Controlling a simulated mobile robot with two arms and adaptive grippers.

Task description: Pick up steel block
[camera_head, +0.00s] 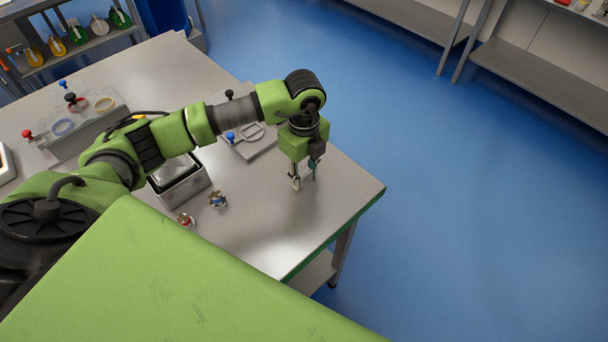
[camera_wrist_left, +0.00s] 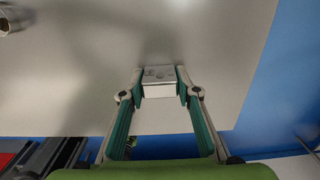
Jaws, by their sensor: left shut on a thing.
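The steel block (camera_wrist_left: 158,83) is a small silvery block with dark dots on its face. In the left wrist view it sits between the two fingertips of my left gripper (camera_wrist_left: 158,92), which touch it from both sides. In the head view my left gripper (camera_head: 305,178) points down over the right end of the table, shut on the block. The block is mostly hidden by the fingers there. I cannot tell whether it touches the table. My right gripper is not in view.
The grey table (camera_head: 330,215) is bare around the gripper, and its right edge is close. An open metal box (camera_head: 183,190) and two small parts (camera_head: 217,200) (camera_head: 186,220) lie to the left. A grey fixture (camera_head: 250,140) with knobs stands behind.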

